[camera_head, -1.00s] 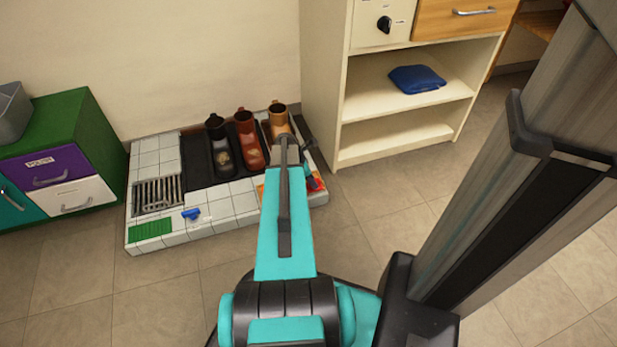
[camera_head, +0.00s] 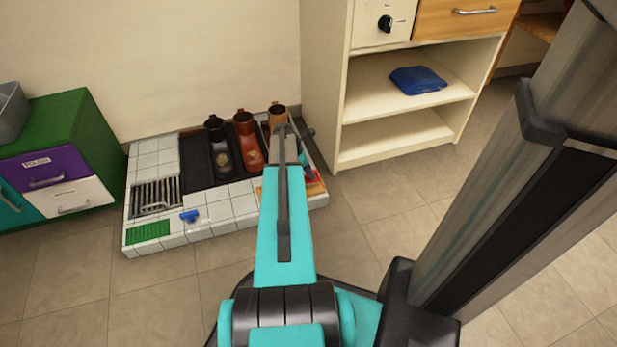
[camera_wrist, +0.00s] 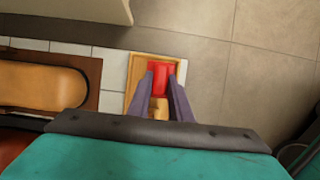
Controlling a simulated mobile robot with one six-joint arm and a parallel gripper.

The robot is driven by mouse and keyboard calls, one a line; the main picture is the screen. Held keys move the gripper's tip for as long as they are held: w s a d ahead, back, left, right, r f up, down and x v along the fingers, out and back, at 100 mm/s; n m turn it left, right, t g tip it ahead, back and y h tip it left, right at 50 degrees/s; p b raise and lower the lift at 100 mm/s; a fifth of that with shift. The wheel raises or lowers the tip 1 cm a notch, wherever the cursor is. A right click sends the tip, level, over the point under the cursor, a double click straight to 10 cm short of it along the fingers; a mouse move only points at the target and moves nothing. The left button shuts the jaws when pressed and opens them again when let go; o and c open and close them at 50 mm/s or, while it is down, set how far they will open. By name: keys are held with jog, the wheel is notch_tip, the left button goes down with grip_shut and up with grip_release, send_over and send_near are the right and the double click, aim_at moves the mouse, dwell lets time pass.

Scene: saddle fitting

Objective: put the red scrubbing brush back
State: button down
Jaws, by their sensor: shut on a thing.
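The red scrubbing brush (camera_wrist: 161,72) is between the two fingers of my gripper (camera_wrist: 162,82) in the wrist view. My gripper is shut on it. A tan part shows lower down between the fingers. The brush is over a shallow wood-rimmed tray (camera_wrist: 133,80) at the end of the white tiled platform. I cannot tell if the brush touches the tray floor. In the head view my arm hides most of the gripper and tray; a red patch (camera_head: 315,187) shows just right of the arm.
A cream shelf unit (camera_head: 325,90) stands close behind right.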

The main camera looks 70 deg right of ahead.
jog(key=shift+w+d+f+b, duration=0.3)
jog(key=shift+d+b, duration=0.1)
jog(key=shift+d, duration=0.2)
jog(key=shift+a+f+b, duration=0.15)
jog(key=shift+f+b, duration=0.8)
jog(key=shift+f, duration=0.55)
jog(key=shift+f, duration=0.1)
jog(key=c, duration=1.6)
grip_release()
jog(key=p+v, duration=0.5)
jog(key=v, duration=0.7)
jog(key=shift+p, duration=0.35)
